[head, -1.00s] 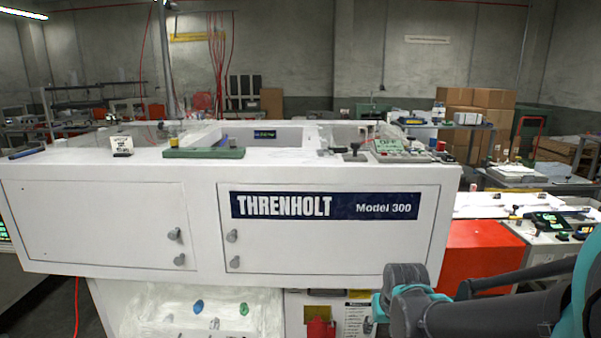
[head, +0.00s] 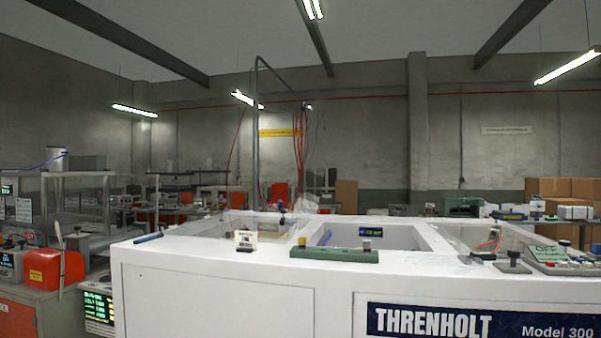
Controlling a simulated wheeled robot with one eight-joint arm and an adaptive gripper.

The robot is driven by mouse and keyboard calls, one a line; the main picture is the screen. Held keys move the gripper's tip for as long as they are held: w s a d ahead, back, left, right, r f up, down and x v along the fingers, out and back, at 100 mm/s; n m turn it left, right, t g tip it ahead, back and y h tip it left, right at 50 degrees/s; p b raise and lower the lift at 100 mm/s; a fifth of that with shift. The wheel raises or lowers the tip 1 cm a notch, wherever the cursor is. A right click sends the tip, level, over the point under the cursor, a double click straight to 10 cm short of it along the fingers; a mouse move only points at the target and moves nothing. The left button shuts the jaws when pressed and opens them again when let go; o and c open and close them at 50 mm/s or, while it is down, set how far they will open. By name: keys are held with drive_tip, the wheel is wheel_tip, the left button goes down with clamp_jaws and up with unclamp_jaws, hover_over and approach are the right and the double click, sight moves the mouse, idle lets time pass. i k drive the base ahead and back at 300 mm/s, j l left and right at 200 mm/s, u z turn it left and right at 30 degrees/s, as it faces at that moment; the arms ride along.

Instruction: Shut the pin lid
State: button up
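The white THRENHOLT Model 300 machine (head: 215,262) fills the lower right of the head view. Its top has open-looking bays, with what seem to be clear panels over some of them. A green bar (head: 333,254) with small knobs lies on the front rim. I cannot tell which part is the pin lid. My gripper is not in view.
A red box (head: 55,270) sits on a bench at the left, beside a screen with green text (head: 98,308). A green control panel (head: 550,255) is on the machine's right end. Cardboard boxes (head: 575,188) stand at the back right.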

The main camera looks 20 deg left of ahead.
sight(322, 133)
drive_tip(key=j+z, duration=0.15)
drive_tip(key=j, duration=1.25)
drive_tip(key=k+j+z, duration=0.1)
drive_tip(key=j, duration=1.35)
